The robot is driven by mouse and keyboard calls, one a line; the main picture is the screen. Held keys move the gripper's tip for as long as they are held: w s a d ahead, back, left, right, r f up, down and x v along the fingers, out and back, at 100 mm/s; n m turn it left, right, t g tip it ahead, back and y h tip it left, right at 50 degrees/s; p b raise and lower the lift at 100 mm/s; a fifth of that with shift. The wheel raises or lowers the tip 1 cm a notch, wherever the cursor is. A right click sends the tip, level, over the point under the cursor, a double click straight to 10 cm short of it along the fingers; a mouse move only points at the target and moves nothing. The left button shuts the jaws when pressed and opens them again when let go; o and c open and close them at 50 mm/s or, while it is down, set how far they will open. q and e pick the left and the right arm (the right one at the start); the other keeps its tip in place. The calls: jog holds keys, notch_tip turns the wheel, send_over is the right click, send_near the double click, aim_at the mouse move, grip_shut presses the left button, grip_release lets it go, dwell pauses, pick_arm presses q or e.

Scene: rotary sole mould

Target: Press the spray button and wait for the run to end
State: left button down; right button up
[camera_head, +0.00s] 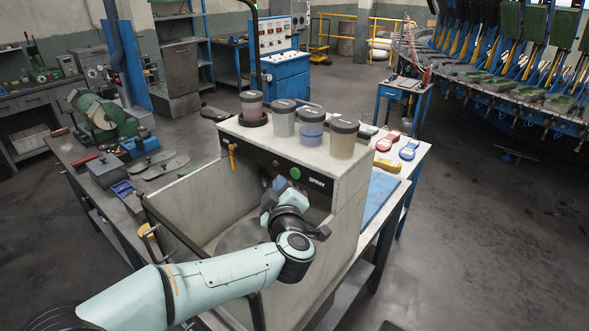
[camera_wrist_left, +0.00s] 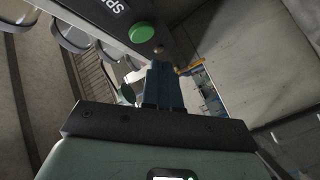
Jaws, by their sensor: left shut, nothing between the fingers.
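The round green spray button (camera_head: 295,172) sits on the black front panel (camera_head: 262,158) of the spray cabinet, beside the white word SPRAY. It also shows in the left wrist view (camera_wrist_left: 141,32), ahead of the fingers and a little left. My left gripper (camera_head: 277,184) is in front of the panel, just below and left of the button. Its blue fingers (camera_wrist_left: 161,84) are closed together with nothing between them. The button face is uncovered in both views, and I see a gap between it and the fingertips. My right gripper is in neither view.
Several lidded jars (camera_head: 312,126) stand on the cabinet's top ledge. The grey cabinet wall (camera_head: 349,200) rises right of my left arm, and the open basin lies beneath it. An orange-handled valve (camera_head: 232,155) hangs at the panel's left. Red, yellow and blue soles (camera_head: 388,142) lie behind.

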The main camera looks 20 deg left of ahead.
aim_at(295, 174)
pick_arm(q)
jog(key=shift+w+d, duration=0.3)
jog(key=shift+w, duration=0.5)
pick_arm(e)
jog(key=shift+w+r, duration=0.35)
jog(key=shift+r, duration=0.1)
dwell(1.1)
pick_arm(q)
jog(key=shift+w+d+p, duration=0.15)
jog(key=shift+w+p, duration=0.15)
jog(key=shift+w, duration=0.1)
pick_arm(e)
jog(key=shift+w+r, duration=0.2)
